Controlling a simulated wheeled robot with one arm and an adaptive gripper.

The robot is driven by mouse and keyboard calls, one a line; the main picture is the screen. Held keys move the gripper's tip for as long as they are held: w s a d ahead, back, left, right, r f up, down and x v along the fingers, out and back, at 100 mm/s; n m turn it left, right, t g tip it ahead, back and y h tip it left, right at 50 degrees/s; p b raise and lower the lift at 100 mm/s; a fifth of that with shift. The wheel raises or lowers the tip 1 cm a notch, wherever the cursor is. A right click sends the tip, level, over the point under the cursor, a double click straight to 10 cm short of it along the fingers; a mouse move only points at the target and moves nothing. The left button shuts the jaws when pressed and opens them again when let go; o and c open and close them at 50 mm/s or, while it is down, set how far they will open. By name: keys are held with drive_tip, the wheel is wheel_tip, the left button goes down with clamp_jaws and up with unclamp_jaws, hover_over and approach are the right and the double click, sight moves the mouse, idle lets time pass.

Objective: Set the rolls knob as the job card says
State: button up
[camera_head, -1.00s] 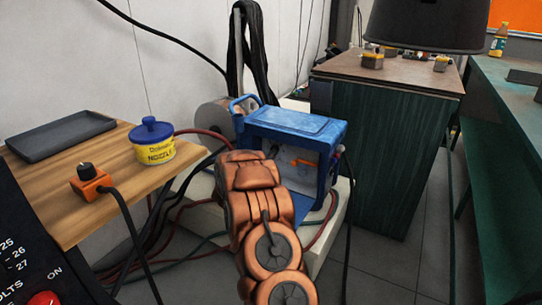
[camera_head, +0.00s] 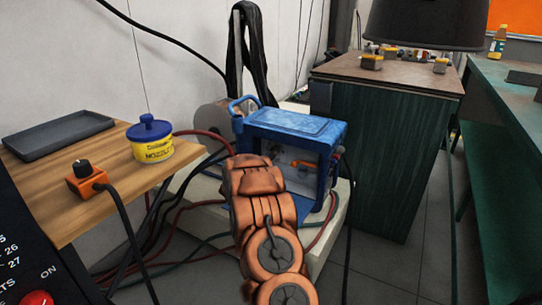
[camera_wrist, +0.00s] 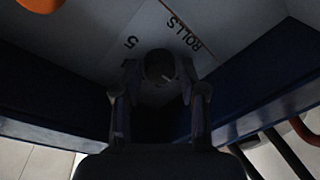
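The rolls knob (camera_wrist: 160,66) is a dark round knob with a pale pointer mark, on a grey panel inside the blue wire feeder (camera_head: 290,122). The printed word ROLLS and a digit 5 show beside it in the wrist view. My gripper (camera_wrist: 159,76) is open, with one finger on each side of the knob and a small gap visible. In the head view my arm reaches into the feeder's open side and hides the gripper and the knob. No job card can be made out.
Blue feeder walls stand close on both sides of my gripper. An orange part (camera_head: 302,163) sits inside the feeder. A wooden shelf (camera_head: 75,205) at left holds a grey tray (camera_head: 60,135), a nozzle tub (camera_head: 151,147) and an orange knob box (camera_head: 86,180). Cables lie around the feeder.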

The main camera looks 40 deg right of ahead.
clamp_jaws()
drive_tip(key=shift+w+f+m+g+h+b, duration=0.1)
drive_tip(key=shift+m+g+h+b, duration=0.7)
drive_tip(key=shift+m, duration=4.05)
drive_tip(key=shift+w+m+g+y+b, duration=0.25)
drive_tip(key=shift+m+b, duration=1.15)
drive_tip(key=shift+m, duration=3.5)
drive_tip(key=shift+s+f+m+g+h+b, duration=0.1)
drive_tip(key=shift+m+g+h+b, duration=0.75)
drive_tip(key=shift+m, duration=4)
drive_tip(key=shift+r+y+b, duration=0.1)
drive_tip(key=shift+y+b, duration=0.2)
